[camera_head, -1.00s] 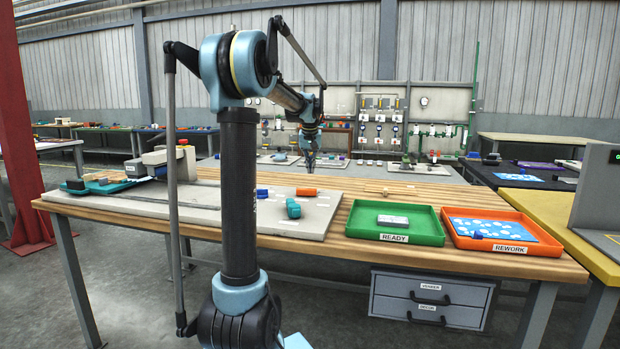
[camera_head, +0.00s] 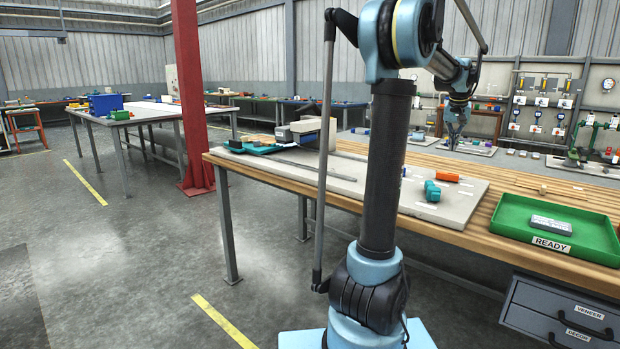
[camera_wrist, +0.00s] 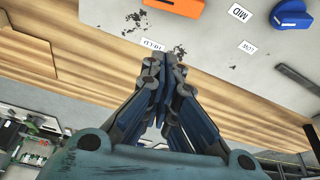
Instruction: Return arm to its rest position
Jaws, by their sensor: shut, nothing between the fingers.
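My gripper (camera_head: 453,138) hangs from the raised arm above the wooden workbench in the head view, pointing down. In the wrist view my gripper (camera_wrist: 165,62) has its fingers together with nothing between them. Below it are a grey board (camera_wrist: 240,80) with printed labels and the wooden bench top (camera_wrist: 60,60). An orange block (camera_wrist: 178,6) and a blue knob (camera_wrist: 292,14) lie beyond the fingertips, apart from them.
A green READY tray (camera_head: 530,240) with a grey block (camera_head: 551,224) stands on the bench at right. A teal piece (camera_head: 432,191) and an orange cylinder (camera_head: 445,177) lie on the board. A red column (camera_head: 188,90) stands at left. Open floor lies front left.

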